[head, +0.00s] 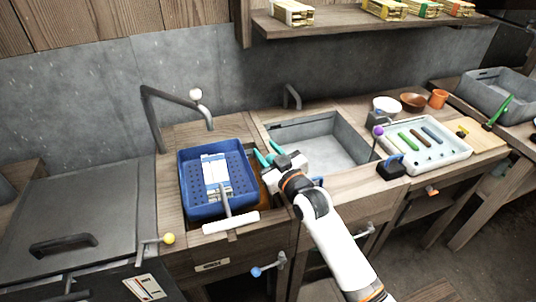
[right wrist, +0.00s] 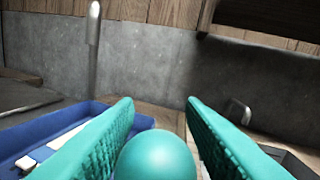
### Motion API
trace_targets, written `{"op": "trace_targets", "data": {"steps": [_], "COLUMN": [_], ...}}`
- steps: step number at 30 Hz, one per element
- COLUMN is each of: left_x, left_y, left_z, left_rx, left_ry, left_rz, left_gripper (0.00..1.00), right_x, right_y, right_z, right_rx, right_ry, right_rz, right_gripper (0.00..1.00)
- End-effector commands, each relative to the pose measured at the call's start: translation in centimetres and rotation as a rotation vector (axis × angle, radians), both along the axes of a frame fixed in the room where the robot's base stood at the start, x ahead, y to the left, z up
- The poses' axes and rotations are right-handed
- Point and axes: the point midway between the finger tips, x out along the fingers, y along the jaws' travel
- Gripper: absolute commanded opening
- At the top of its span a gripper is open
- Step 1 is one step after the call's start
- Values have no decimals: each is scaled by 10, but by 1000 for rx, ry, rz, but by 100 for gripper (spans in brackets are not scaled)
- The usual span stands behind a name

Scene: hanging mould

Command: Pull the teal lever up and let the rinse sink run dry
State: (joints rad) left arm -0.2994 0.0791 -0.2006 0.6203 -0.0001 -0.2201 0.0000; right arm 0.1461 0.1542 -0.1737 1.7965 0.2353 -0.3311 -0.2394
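My right gripper (head: 266,153) is at the back edge between the two sinks, its teal fingers spread apart. In the right wrist view a teal ball (right wrist: 157,158), which looks like the lever's knob, sits low between the fingers, close to both. I cannot tell whether they touch it. The lever's rod is hidden, and the knob does not show clearly in the head view. The left sink (head: 262,190) holds a blue perforated basket (head: 188,197) with a white stack in it. The right sink (head: 335,145) is grey and looks empty. My left gripper is out of view.
A tall faucet (head: 150,115) stands behind the left sink. Other levers have yellow (head: 169,239), blue (head: 256,272) and purple (head: 378,131) knobs. A white tray (head: 462,154) with coloured tools, bowls and an orange cup (head: 438,98) stand right. A shelf (head: 340,25) hangs above.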

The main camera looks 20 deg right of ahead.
Motion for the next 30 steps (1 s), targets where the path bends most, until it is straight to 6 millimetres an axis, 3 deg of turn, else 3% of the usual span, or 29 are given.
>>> {"op": "trace_targets", "data": {"steps": [3,14,30], "left_x": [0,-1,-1], "left_y": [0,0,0], "left_z": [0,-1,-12], "left_rx": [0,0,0], "left_ry": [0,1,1], "left_rz": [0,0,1], "left_gripper": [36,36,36], "right_x": [0,-8,-105], "right_y": [0,-2,-25], "right_z": [0,-3,-4], "right_rx": [0,-1,-1], "right_ry": [1,6,6], "right_rz": [0,0,0], "right_gripper": [52,52,52]}}
